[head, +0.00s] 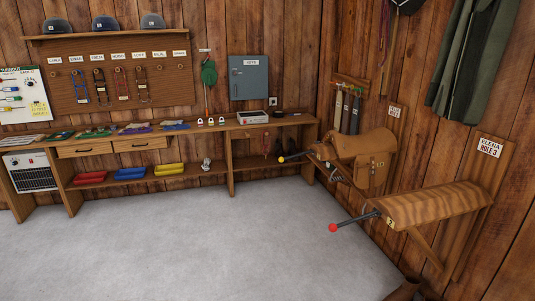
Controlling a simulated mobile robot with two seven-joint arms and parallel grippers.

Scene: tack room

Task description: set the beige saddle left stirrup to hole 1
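A tan-brown saddle (372,146) sits on a wall rack at the right, beyond an empty wooden rack. It is the only whole saddle I can make out, and its colour is tan rather than clearly beige. A flap or bag hangs on its near side. Small grey metal parts show low at its front left, but I cannot tell whether they are a stirrup. The strap holes are too small to see. Neither of my grippers is in view.
The empty rack (435,205) has a red-tipped rod (355,222) sticking out over the floor. Its wall sign (489,147) reads "ELENA HOLE 3". A yellow-tipped rod (295,157) juts out by the saddle. A long bench (222,128) lines the back wall.

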